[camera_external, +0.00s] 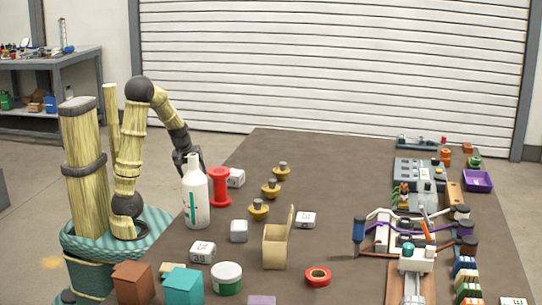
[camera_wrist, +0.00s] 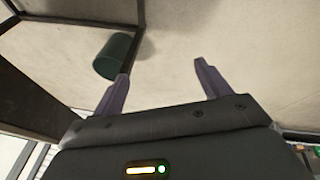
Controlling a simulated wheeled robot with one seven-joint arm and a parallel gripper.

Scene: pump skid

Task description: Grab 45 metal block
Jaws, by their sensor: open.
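Several small pale blocks with dark markings are on the brown table. One block (camera_external: 203,251) is at the front left and seems to read 39. Another block (camera_external: 235,178) is behind the red spool, one (camera_external: 305,220) is right of the wooden box, and a plainer one (camera_external: 239,231) is near the bottle. I cannot read 45 on any of them. My gripper (camera_external: 188,160) is above the table's left edge, just behind the white bottle's neck. In the wrist view my gripper (camera_wrist: 160,82) is open and empty, with no block between its fingers.
A white bottle (camera_external: 195,200) and a red spool (camera_external: 220,187) stand close to my gripper. An open wooden box (camera_external: 275,248), a red tape ring (camera_external: 318,276) and a pump assembly (camera_external: 410,235) are farther right. The wrist view shows a green bin (camera_wrist: 115,57) on the floor.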

